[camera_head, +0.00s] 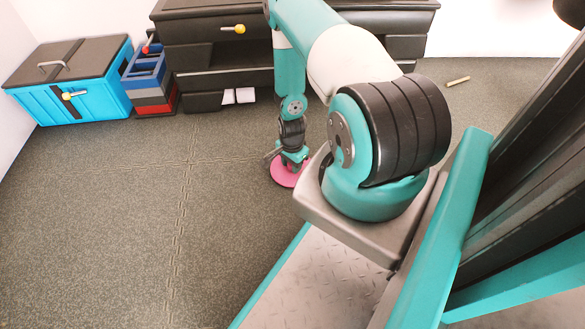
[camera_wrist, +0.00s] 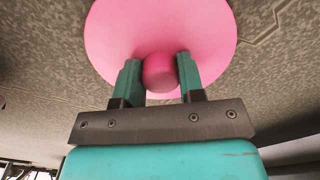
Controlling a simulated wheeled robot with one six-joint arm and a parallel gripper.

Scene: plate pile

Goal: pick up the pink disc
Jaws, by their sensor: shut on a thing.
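The pink disc (camera_wrist: 160,25) fills the upper middle of the wrist view, with a round pink knob (camera_wrist: 160,73) standing up from it. My gripper (camera_wrist: 161,72) has its two teal fingers on either side of the knob and is shut on it. In the head view the disc (camera_head: 284,172) shows low near the floor, below the end of my arm, partly covered by my gripper (camera_head: 293,161). I cannot tell whether the disc touches the floor.
A blue box with a dark lid (camera_head: 78,90) stands at the far left. Stacked blue, grey and red crates (camera_head: 150,93) stand beside it. A black cabinet (camera_head: 200,60) is behind. A small yellowish stick (camera_head: 458,81) lies on the right. The floor (camera_head: 120,220) at left is clear.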

